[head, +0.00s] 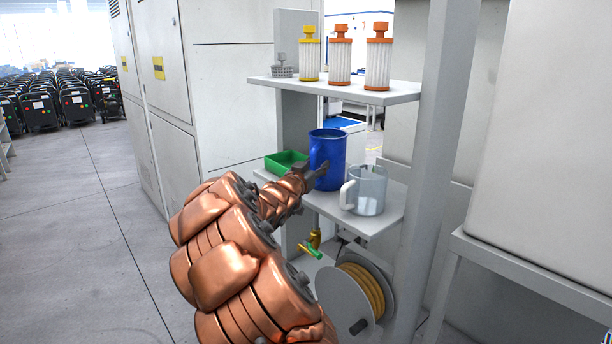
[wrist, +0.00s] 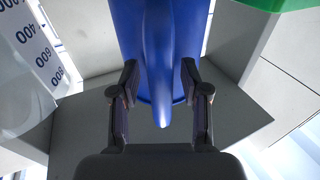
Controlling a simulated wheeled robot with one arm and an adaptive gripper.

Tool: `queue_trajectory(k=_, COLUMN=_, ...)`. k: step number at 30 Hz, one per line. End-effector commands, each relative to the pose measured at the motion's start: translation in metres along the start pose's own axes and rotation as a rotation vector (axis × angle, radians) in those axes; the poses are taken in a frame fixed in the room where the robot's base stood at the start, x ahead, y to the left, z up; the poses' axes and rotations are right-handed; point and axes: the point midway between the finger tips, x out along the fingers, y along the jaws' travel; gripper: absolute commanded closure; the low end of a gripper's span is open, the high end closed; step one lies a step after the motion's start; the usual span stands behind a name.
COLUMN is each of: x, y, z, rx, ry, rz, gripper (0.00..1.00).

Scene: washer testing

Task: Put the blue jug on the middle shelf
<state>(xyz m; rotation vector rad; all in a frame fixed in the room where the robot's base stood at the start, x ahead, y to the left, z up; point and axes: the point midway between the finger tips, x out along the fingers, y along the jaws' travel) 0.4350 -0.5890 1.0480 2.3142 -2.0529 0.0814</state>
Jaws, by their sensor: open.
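The blue jug (head: 330,150) stands upright on the shelf below the top one, the middle shelf (head: 366,224), between a green tray and a clear jug. Its base is partly hidden by my gripper in the head view. My gripper (head: 316,174) is at the jug's near side. In the wrist view, my gripper (wrist: 160,70) is open, with one finger on each side of the handle of the blue jug (wrist: 185,50). A gap shows between the handle and each finger, so it is not gripped.
The clear measuring jug (head: 370,190) stands close on the right, and the green tray (head: 285,162) on the left. The top shelf (head: 335,90) holds several filters above. A hose reel (head: 355,298) and a brass tap (head: 314,240) are below. A post (head: 436,130) rises at the right.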

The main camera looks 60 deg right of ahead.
Motion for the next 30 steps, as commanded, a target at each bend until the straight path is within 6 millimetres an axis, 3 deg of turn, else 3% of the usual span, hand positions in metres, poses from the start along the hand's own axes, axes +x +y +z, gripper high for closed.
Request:
queue_trajectory(k=21, x=-0.089, y=-0.002, z=0.0, rx=0.0, ry=0.0, rz=-0.004, gripper=0.54)
queue_trajectory(k=30, x=-0.11, y=-0.001, z=0.0, rx=0.001, ry=-0.002, rz=-0.003, gripper=0.54)
